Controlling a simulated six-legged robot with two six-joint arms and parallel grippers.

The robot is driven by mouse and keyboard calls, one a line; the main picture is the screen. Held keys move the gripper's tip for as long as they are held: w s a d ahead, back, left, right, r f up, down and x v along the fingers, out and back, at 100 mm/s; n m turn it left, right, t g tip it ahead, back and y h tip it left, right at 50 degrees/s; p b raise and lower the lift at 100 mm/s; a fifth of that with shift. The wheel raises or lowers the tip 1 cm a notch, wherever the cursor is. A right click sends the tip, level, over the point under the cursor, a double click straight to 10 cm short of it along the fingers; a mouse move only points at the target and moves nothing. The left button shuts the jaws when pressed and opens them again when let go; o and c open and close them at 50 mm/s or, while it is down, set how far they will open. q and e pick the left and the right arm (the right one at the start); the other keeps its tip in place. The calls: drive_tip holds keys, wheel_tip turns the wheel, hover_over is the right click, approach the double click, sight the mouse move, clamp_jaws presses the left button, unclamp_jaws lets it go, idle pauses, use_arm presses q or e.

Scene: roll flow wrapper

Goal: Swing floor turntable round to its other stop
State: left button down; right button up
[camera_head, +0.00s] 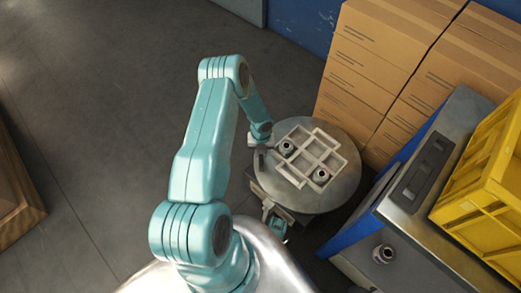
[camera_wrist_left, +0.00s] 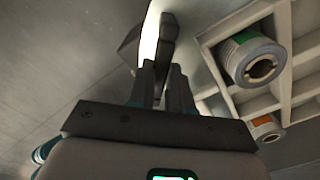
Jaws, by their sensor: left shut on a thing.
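The floor turntable (camera_head: 346,184) is a round grey disc on a low dark base, right of centre in the head view. A pale divided tray (camera_head: 325,131) lies on it and holds two rolls, one (camera_head: 287,148) near its left corner and one (camera_head: 320,176) near its front. In the left wrist view these are a green-banded roll (camera_wrist_left: 250,60) and an orange-banded roll (camera_wrist_left: 265,130). My left gripper (camera_head: 258,147) is at the disc's left edge. In the wrist view its fingers (camera_wrist_left: 161,82) are shut on a dark handle (camera_wrist_left: 165,35). My right gripper does not show.
Stacked cardboard boxes (camera_head: 375,65) stand close behind and right of the turntable. A blue-sided metal-topped bench (camera_head: 445,125) with a yellow crate (camera_head: 488,185) is at the right. Grey floor (camera_head: 100,80) is clear at the left.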

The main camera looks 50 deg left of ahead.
use_arm(q)
drive_tip(key=shift+w+a, duration=0.1)
drive_tip(key=shift+a, duration=0.1)
idle(0.3)
drive_tip(key=c, duration=1)
unclamp_jaws()
drive_tip(key=shift+c, duration=0.2)
drive_tip(key=shift+d, duration=0.1)
wheel_tip(320, 180, up, 16)
drive_tip(key=p, duration=0.6)
drive_tip(key=shift+r, duration=0.2)
